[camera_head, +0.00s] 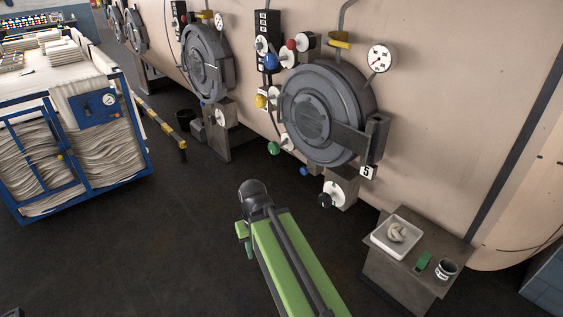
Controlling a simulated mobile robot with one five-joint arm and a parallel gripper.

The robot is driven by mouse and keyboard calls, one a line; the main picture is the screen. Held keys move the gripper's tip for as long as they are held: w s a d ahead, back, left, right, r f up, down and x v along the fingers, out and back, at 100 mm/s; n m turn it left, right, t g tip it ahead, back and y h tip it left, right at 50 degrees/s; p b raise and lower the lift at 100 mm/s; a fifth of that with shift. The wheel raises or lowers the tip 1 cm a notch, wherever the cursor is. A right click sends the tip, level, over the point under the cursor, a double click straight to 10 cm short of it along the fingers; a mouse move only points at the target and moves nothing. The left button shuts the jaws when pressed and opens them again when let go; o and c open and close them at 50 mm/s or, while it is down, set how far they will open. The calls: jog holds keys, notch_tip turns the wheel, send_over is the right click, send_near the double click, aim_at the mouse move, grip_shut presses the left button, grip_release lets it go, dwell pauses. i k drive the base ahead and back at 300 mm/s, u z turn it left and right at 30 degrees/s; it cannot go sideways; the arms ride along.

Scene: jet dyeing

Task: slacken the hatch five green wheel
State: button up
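The hatch marked 5 (320,115) is a large round grey door on the beige vessel, and it looks shut. The green wheel (274,148) is small and sits at the hatch's lower left, on a pale fitting. My green arm reaches up from the bottom of the picture to a dark joint, below and left of the green wheel and apart from it. Small green parts at the arm's end, perhaps my gripper (243,239), show left of the arm. The fingers are not clear, so I cannot tell if they are open. I see nothing held.
Yellow (261,101), blue (270,62), red (291,45) and black (325,200) wheels surround the hatch. A stand (405,273) with a white tray (376,239) and a mug (446,269) is at lower right. A blue cloth cart (143,150) is left. Dark floor is clear between.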

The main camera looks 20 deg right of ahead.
aim_at(273, 147)
jog(key=z, duration=0.45)
jog(key=i, duration=0.95)
jog(key=u, duration=1.4)
jog(key=i, duration=0.35)
jog(key=u, duration=0.45)
jog(key=k, duration=0.7)
jog(key=z, duration=0.25)
